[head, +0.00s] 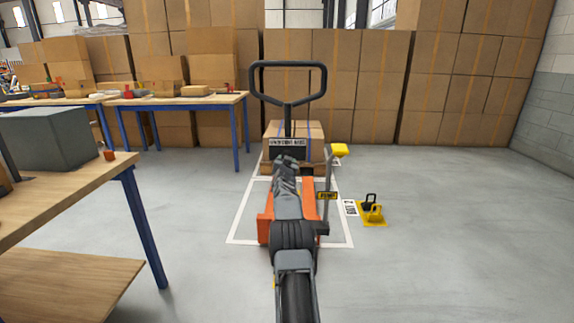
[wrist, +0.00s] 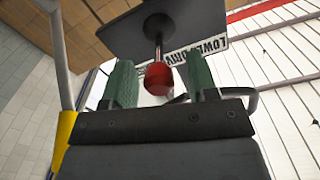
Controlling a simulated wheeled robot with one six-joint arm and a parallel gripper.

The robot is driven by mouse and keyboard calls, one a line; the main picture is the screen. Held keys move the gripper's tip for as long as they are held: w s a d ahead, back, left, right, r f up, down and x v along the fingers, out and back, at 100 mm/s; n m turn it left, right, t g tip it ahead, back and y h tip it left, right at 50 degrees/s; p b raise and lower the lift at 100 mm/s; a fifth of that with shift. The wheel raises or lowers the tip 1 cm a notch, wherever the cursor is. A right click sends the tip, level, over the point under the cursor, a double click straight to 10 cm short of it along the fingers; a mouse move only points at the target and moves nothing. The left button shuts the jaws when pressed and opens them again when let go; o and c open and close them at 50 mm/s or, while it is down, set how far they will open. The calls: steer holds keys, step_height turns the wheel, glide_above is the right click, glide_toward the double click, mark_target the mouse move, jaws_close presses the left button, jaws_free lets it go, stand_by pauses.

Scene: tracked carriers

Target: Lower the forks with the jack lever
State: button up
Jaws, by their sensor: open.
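The pallet jack stands in front of me, with a black loop handle (head: 288,64) upright and an orange body (head: 309,205). A dark label plate (head: 287,142) sits on its stem; the wrist view shows its lettering (wrist: 200,50), including LOWER and DRIVE. The jack lever, a thin rod with a red ball knob (wrist: 158,79), hangs from a dark plate in the wrist view. My gripper (wrist: 161,85) is open, its two green fingers on either side of the knob with gaps visible. In the head view my arm hides the lever, and the fingers (head: 287,159) are small.
A carton (head: 312,132) stands behind the handle. A workbench (head: 60,190) is at left. Open floor lies right.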

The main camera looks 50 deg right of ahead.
steer(key=shift+s, duration=0.1)
steer(key=v, duration=1.3)
steer(key=shift+a+b, duration=0.35)
steer(key=shift+b, duration=0.1)
steer(key=shift+s, duration=0.15)
